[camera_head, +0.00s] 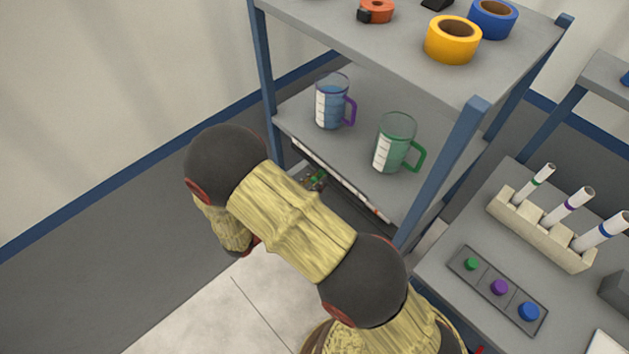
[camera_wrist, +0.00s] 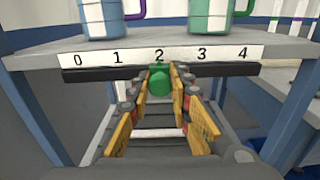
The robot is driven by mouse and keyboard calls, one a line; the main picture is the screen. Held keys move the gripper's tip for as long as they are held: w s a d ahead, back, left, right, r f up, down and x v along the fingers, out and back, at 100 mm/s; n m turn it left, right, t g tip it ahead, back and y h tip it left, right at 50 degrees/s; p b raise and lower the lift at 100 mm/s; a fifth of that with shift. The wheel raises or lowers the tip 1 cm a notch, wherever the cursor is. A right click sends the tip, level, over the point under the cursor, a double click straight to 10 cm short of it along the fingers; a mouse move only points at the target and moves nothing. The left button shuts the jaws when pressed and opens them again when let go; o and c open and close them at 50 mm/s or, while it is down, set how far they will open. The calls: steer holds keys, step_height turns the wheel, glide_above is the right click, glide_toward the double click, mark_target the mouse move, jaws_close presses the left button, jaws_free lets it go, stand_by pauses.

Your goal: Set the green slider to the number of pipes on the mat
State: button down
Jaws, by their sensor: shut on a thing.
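The green slider (camera_wrist: 159,86) sits on a dark rail (camera_wrist: 95,75) under a white number strip (camera_wrist: 135,56) marked 0 to 4, in the wrist view. It stands just below the 2. My gripper (camera_wrist: 160,74) has its yellow-padded fingers on either side of the slider and is shut on it. In the head view, a small bit of green (camera_head: 319,177) shows beside the shelf's front edge, behind my arm; details there are too small to tell. I cannot make out a mat or pipes in either view.
Above the strip, a shelf (camera_head: 290,122) holds a blue measuring jug (camera_head: 331,104) and a green one (camera_head: 392,146). Tape rolls (camera_head: 452,42) lie on top. At right, a bench bears a marker rack (camera_head: 535,228) and a button panel (camera_head: 497,288). Blue posts (camera_head: 440,175) flank the shelf.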

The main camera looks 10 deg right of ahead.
steer(key=w+a, duration=0.2)
steer(key=w, duration=0.1)
steer(key=w+a, duration=0.1)
steer(key=w, duration=0.1)
steer(key=shift+a+p, duration=0.2)
steer(key=shift+p, duration=0.1)
steer(key=c, duration=1.6)
jaws_free()
steer(key=shift+a, duration=0.1)
glide_toward(310, 162)
steer(key=v, duration=0.6)
